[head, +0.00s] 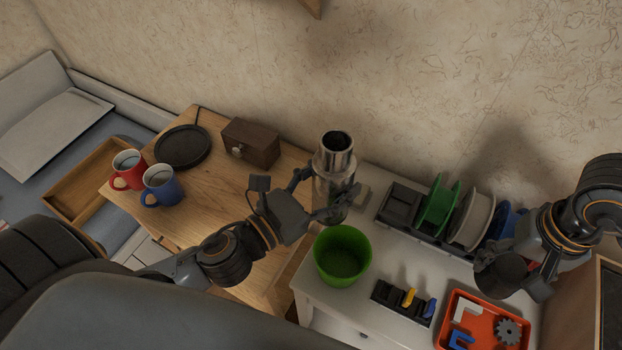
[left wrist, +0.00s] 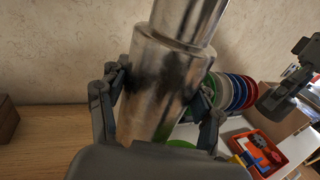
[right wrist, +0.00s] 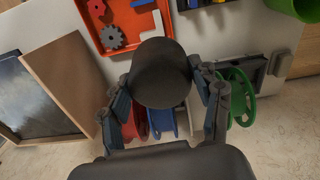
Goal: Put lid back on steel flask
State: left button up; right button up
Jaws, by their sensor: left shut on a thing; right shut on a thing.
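The steel flask (head: 333,165) stands upright with its mouth open in the head view. My left gripper (head: 322,208) is shut around the flask's body; the left wrist view shows the shiny flask (left wrist: 165,85) between both fingers. My right gripper (head: 515,278) is shut on the dark round lid (head: 504,272), held above the right side of the white cabinet, well to the right of the flask. In the right wrist view the lid (right wrist: 160,74) sits between the fingertips.
A green bucket (head: 342,255) stands just in front of the flask. Upright spools (head: 471,217) in a dark rack are between flask and lid. An orange tray (head: 487,325) lies below the right gripper. A wooden box (head: 251,143) and two mugs (head: 162,186) stand on the left table.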

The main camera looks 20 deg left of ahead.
pick_arm(q)
jog(key=w+d+r+m+g+h, duration=0.3)
jog(key=w+d+m+g+h, duration=0.2)
jog(key=d, duration=0.5)
jog(key=shift+d+r+m+g+h, duration=0.15)
jog(key=shift+d+m+g+h, duration=0.05)
jog(key=shift+m+g+h, duration=1.3)
jog(key=shift+s, duration=0.1)
